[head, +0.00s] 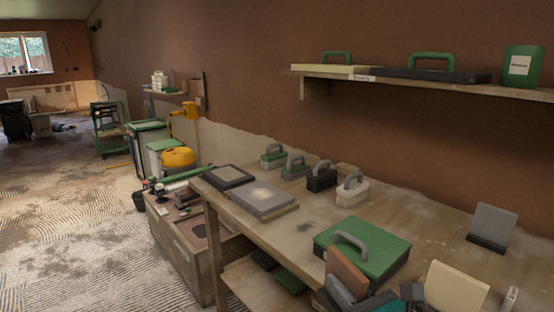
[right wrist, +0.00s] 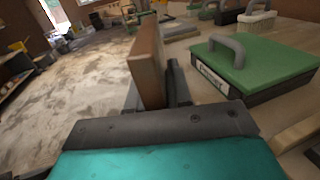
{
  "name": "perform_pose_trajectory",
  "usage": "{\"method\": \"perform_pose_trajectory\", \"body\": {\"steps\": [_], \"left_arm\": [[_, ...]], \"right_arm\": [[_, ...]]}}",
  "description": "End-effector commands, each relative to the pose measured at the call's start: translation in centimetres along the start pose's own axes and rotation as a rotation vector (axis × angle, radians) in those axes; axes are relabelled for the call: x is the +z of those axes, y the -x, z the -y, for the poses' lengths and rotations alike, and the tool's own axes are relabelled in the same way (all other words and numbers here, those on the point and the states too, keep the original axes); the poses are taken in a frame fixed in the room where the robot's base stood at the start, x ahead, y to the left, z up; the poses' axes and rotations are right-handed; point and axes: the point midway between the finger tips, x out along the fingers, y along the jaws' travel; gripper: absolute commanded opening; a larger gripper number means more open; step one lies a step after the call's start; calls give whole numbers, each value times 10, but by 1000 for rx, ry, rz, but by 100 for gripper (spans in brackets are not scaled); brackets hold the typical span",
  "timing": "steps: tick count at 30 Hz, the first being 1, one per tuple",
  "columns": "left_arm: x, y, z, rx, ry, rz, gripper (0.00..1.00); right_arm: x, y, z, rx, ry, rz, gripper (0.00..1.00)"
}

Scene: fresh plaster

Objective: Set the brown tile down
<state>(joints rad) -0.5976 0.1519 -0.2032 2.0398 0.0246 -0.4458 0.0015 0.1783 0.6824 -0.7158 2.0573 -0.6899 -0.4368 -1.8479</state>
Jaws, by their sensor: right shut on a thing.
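The brown tile (head: 347,270) stands on edge, tilted, at the bottom of the head view, in front of the green-topped box with a grey handle (head: 374,249). My right gripper (head: 346,290) is shut on it, with the tile's upper part sticking out. In the right wrist view the tile (right wrist: 147,62) rises between the dark fingers of the gripper (right wrist: 155,88), left of the green-topped box (right wrist: 246,66). Whether the tile's lower edge touches anything is hidden. My left gripper is in neither view.
The wooden workbench (head: 440,238) carries a grey slab (head: 265,200), several handled floats, a grey tile on a stand (head: 492,226) and a cream tile (head: 455,288). Bare bench lies right of the green-topped box. A shelf (head: 430,82) hangs above; an open crate (head: 185,235) stands left.

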Motion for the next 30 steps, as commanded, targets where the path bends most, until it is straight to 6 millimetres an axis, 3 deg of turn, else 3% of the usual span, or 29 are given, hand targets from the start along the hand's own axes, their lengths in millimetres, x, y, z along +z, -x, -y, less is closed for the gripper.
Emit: {"method": "perform_pose_trajectory", "body": {"steps": [9, 18, 21, 26, 30], "left_arm": [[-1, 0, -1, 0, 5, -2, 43], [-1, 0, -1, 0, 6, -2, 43], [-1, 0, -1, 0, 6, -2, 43], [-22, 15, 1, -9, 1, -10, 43], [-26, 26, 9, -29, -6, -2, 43]], "right_arm": [[-14, 56, 32, -255, -3, -1, 0], [-15, 96, 53, -419, -1, 1, 0], [-12, 88, 43, -430, -7, 5, 0], [17, 88, 44, -428, 1, 4, 0], [38, 88, 44, -427, 1, 3, 0]]}}
